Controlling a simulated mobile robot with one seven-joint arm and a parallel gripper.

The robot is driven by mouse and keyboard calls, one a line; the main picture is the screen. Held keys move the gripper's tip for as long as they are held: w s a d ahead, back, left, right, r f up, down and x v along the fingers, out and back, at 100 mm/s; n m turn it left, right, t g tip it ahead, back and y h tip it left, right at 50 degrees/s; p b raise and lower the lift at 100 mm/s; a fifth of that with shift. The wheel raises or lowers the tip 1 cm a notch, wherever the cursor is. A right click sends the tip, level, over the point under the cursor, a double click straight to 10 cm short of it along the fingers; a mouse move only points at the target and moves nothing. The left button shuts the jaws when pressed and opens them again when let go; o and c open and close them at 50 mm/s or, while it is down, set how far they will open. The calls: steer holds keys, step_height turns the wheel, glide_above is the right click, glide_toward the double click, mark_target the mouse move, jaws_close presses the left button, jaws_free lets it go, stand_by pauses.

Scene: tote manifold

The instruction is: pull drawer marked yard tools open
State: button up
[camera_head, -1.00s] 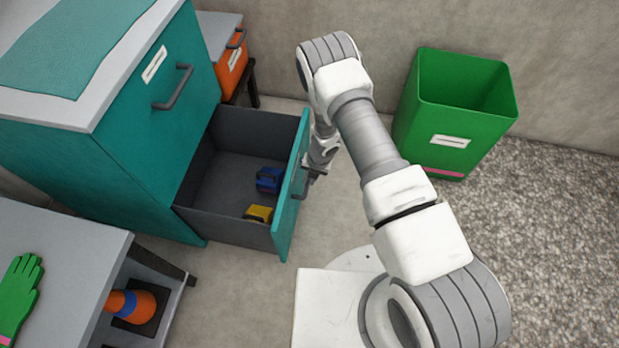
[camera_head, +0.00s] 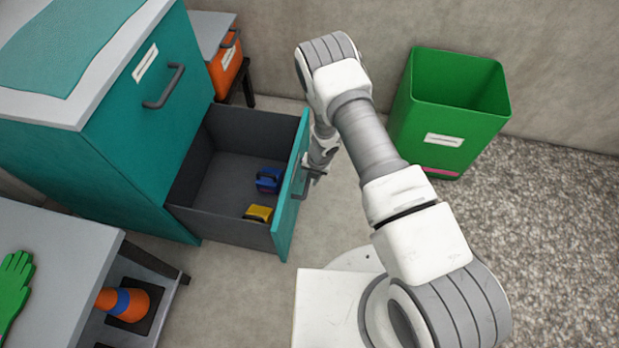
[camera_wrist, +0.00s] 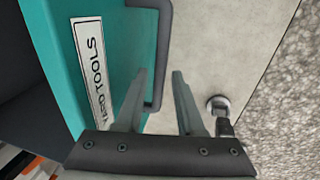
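The drawer (camera_head: 288,200) has a teal front and dark inside and stands well out of the teal cabinet (camera_head: 130,120). Its label (camera_wrist: 90,70) reads YARD TOOLS in the wrist view. Its dark handle (camera_wrist: 163,50) runs between the two fingers of my gripper (camera_wrist: 160,76) in the wrist view. The fingers stand apart on either side of the bar. Whether they press on it is unclear. A blue item (camera_head: 269,180) and a yellow item (camera_head: 258,213) lie in the drawer.
A closed upper drawer with a handle (camera_head: 164,87) is above. A green bin (camera_head: 445,140) stands at the right. An orange box (camera_head: 226,68) stands behind the cabinet. Floor before the drawer is clear.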

steer(key=shift+o, duration=0.4)
steer(key=d+r+p, duration=0.3)
steer(key=r+p, duration=0.3)
steer(key=r, duration=1.1)
steer(key=shift+s+d, duration=0.15)
steer(key=shift+s, duration=0.1)
